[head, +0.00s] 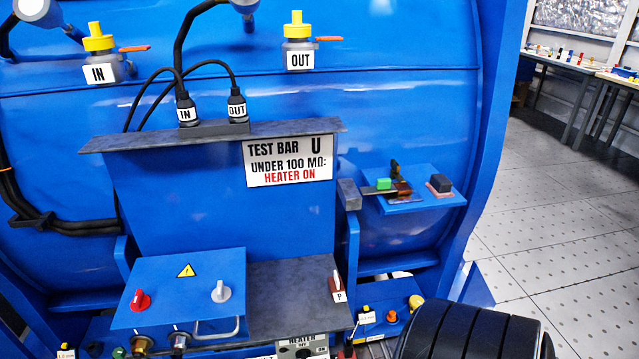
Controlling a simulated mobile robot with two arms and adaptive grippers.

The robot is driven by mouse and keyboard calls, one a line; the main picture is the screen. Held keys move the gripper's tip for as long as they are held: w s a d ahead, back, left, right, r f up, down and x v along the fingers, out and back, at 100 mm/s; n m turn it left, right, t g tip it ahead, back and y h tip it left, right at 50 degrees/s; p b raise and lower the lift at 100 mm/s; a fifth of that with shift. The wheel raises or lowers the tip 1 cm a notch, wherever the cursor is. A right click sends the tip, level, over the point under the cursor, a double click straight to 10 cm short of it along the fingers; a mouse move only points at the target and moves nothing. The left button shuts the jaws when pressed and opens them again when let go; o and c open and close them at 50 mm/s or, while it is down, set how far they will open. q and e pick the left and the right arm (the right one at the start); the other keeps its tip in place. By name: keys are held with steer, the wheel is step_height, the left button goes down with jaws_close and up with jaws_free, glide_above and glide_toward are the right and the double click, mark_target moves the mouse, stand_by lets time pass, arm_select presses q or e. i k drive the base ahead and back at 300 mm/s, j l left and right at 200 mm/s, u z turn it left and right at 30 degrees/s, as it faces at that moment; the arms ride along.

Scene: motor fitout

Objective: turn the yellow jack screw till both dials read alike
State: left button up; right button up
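I cannot tell for sure which part is the yellow jack screw. A round yellow knob (416,302) sits low on the blue base at the lower right, close to a dark ribbed shape. A smaller yellow piece (366,309) is left of it, above a small white label. Yellow caps top the IN fitting (98,37) and the OUT fitting (297,24). Two rounded grey-white parts at the top edge, one at left (32,8) and one near the middle (245,4), are cut off. No dial face is readable. Neither gripper is in view.
A blue motor housing (400,100) fills most of the view. A test box (190,268) with red and white knobs stands in front. A side shelf (400,203) holds small parts. The black ribbed shape (475,332) blocks the lower right. Tiled floor (560,220) is open at right.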

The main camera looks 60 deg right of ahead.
mark_target(414, 302)
steer(key=z, duration=2.35)
